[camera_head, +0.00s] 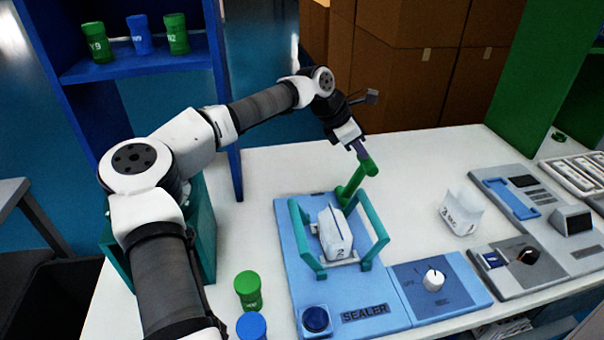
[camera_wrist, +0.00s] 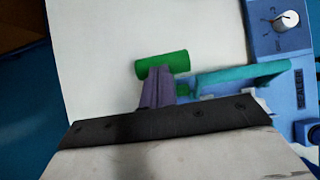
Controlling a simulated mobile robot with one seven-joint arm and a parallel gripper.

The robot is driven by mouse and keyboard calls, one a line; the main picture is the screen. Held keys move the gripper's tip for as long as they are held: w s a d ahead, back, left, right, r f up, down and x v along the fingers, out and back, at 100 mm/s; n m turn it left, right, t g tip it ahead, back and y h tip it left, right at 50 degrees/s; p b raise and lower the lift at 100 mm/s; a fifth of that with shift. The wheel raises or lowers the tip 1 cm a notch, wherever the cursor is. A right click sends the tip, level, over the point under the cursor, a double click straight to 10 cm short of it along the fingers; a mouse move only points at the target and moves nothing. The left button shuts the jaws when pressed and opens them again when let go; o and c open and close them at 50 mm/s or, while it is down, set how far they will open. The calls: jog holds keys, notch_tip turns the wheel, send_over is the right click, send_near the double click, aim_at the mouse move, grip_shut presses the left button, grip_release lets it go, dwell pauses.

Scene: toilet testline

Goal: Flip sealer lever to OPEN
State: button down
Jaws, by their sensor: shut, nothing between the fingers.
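The blue sealer (camera_head: 345,283) stands on the white table with a teal frame (camera_head: 377,240) on top. Its green lever (camera_head: 350,186) rises at the back of the sealer and ends in a green crossbar handle. In the wrist view the green handle (camera_wrist: 165,63) lies just beyond my fingertips. My gripper (camera_head: 361,150) is shut and empty, pointing down at the handle from behind. It also shows in the wrist view (camera_wrist: 155,88). The fingertips are very close to the handle; I cannot tell whether they touch. A white bag marked 2 (camera_head: 335,234) sits inside the teal frame.
A white bag marked 3 SEC (camera_head: 461,211) stands to the right. Grey devices (camera_head: 530,265) fill the right side. A green jar (camera_head: 248,290) and a blue jar (camera_head: 251,327) stand left of the sealer. The table behind the sealer is clear.

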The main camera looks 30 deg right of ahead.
aim_at(372, 159)
jog(key=shift+s+d+f+b, duration=0.1)
jog(key=shift+s+d+f, duration=0.1)
jog(key=shift+d, duration=0.4)
jog(key=shift+s+d+f+b, duration=0.1)
jog(key=shift+d+f, duration=0.1)
jog(key=shift+d, duration=0.35)
jog(key=shift+s+d+f+b, duration=0.1)
jog(key=shift+s+d+f, duration=0.1)
jog(key=shift+d, duration=0.5)
